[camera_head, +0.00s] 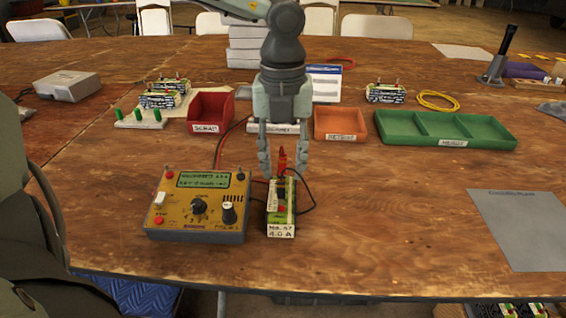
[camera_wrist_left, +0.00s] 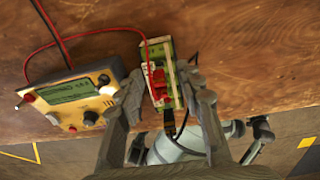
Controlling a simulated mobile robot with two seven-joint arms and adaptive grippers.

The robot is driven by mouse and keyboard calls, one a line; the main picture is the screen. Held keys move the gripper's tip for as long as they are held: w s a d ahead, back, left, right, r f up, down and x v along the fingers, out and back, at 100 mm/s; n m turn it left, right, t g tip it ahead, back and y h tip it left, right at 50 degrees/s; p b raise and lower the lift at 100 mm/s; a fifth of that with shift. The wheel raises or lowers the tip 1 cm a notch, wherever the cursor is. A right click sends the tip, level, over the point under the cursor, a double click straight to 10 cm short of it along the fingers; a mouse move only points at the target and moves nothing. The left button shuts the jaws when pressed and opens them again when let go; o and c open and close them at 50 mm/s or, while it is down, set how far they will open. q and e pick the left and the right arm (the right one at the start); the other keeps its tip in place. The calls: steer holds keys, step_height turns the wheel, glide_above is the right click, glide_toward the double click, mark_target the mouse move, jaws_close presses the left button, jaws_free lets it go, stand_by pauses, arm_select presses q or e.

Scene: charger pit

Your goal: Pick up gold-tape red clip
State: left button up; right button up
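A red clip (camera_head: 283,158) stands at the far end of a small battery pack (camera_head: 281,229) labelled 4.0 A. In the left wrist view the red clip (camera_wrist_left: 158,84) sits on the green and white pack, with a red lead running from it. Gold tape cannot be made out clearly on it. My left gripper (camera_head: 283,173) points down over the pack, open, with a finger on either side of the red clip. In the left wrist view its fingers (camera_wrist_left: 168,105) straddle the pack with gaps. My right gripper is not in view.
A yellow charger (camera_head: 180,224) stands just left of the pack, with red and black leads. Behind are a red bin (camera_head: 205,127), an orange bin (camera_head: 340,136) and a green tray (camera_head: 400,142). A grey sheet (camera_head: 520,230) lies right; the table between is clear.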

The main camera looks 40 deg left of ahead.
mark_target(283, 156)
arm_select(q)
jaws_close()
step_height(283, 156, up, 10)
steer(key=shift+r, duration=0.1)
stand_by(0.5)
